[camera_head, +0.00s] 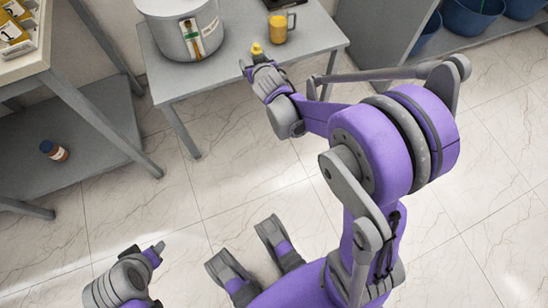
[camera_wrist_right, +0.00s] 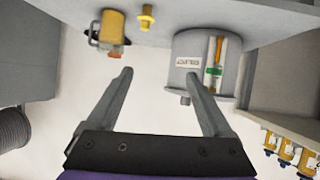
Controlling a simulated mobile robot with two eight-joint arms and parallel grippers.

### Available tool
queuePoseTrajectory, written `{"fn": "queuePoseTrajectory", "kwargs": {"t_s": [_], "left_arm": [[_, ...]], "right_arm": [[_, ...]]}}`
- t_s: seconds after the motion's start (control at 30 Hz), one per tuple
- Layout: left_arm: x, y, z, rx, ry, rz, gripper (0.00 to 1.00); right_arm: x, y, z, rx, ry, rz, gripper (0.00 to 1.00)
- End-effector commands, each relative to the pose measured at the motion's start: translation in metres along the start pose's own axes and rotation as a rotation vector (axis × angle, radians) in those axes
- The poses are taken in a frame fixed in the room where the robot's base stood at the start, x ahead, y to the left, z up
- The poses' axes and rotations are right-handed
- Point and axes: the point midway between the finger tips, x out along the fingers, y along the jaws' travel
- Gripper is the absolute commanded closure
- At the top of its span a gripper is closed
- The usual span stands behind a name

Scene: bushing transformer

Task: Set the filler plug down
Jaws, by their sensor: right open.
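The yellow filler plug (camera_head: 257,49) is on the grey table near its front edge, between the large grey pot and the yellow mug. In the right wrist view the plug (camera_wrist_right: 146,17) shows beyond the fingertips, apart from both fingers. My right gripper (camera_wrist_right: 158,78) is open with nothing between its fingers. In the head view my right gripper (camera_head: 257,66) is at the table's front edge, just on the near side of the plug. My left gripper (camera_head: 154,250) is low over the floor at lower left, away from the table; its finger gap is unclear.
The grey table (camera_head: 316,40) holds the grey pot (camera_head: 183,32) and the yellow mug (camera_head: 278,29). A bench (camera_head: 50,60) with yellow items stands at left, with a brown bottle (camera_head: 54,151) on its lower shelf. Blue buckets (camera_head: 470,14) sit on a shelf at right. Open floor lies between.

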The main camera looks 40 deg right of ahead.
Motion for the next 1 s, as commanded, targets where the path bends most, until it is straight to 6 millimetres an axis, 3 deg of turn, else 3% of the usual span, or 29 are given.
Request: {"fn": "queuePoseTrajectory", "kwargs": {"t_s": [0.03, 0.17, 0.4, 0.5, 0.6, 0.7, 1.0], "left_arm": [[0.000, 0.000, 0.000, 0.000, 0.000, 0.000, 0.50], [0.000, 0.000, 0.000, 0.000, 0.000, 0.000, 0.50], [0.000, 0.000, 0.000, 0.000, 0.000, 0.000, 0.50], [0.000, 0.000, 0.000, 0.000, 0.000, 0.000, 0.50], [0.000, 0.000, 0.000, 0.000, 0.000, 0.000, 0.50], [0.000, 0.000, 0.000, 0.000, 0.000, 0.000, 0.50], [0.000, 0.000, 0.000, 0.000, 0.000, 0.000, 0.50]], "right_arm": [[-0.026, -0.007, 0.006, -0.009, -0.053, -0.007, 0.15], [-0.088, -0.020, 0.034, -0.043, -0.202, -0.034, 0.15], [-0.205, -0.038, 0.110, -0.130, -0.479, -0.144, 0.15], [-0.243, -0.043, 0.141, -0.165, -0.569, -0.198, 0.15], [-0.269, -0.045, 0.163, -0.192, -0.632, -0.240, 0.15], [-0.283, -0.047, 0.175, -0.207, -0.667, -0.265, 0.15], [-0.288, -0.047, 0.180, -0.213, -0.680, -0.274, 0.15]]}}
